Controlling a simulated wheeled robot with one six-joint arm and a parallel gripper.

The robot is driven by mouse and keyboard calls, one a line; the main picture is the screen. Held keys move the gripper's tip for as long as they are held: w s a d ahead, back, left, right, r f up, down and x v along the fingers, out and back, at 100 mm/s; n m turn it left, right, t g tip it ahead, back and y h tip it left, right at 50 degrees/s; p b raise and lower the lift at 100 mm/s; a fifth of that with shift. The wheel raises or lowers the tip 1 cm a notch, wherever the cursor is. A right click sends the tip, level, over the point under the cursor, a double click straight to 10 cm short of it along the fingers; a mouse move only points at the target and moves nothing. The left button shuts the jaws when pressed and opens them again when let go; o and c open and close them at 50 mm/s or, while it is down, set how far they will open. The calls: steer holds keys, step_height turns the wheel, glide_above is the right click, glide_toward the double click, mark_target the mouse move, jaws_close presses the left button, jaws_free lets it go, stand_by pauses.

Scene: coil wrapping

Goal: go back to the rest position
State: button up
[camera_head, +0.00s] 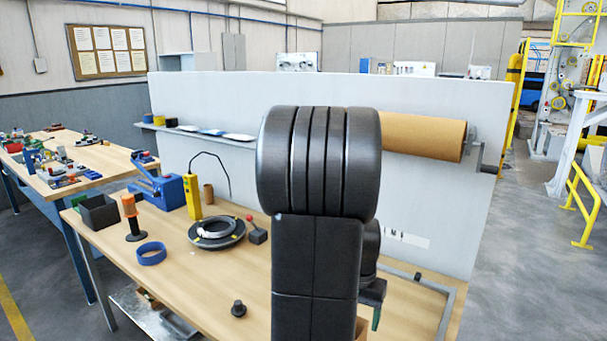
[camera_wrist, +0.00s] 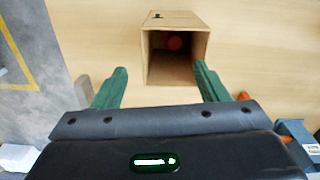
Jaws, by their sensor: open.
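My gripper (camera_wrist: 160,67) shows in the wrist view with its two green fingers spread apart and nothing between them. Beyond the fingertips, an open brown box (camera_wrist: 147,62) lies on the wooden surface, its opening facing my gripper; a dim reddish round spot shows inside. In the head view my dark arm stands upright in front of the workbench (camera_head: 190,270). It hides much of the bench and the white panel. One green finger (camera_head: 376,318) of my gripper shows low at the right of the arm.
On the bench are a coil (camera_head: 216,232), a blue tape ring (camera_head: 151,253), an orange-handled tool (camera_head: 131,215), a blue dispenser (camera_head: 165,188) and a small black knob (camera_head: 238,308). A brown paper roll (camera_head: 425,135) sticks out from the white panel (camera_head: 230,95) at right.

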steer(key=shift+r+p, duration=1.6)
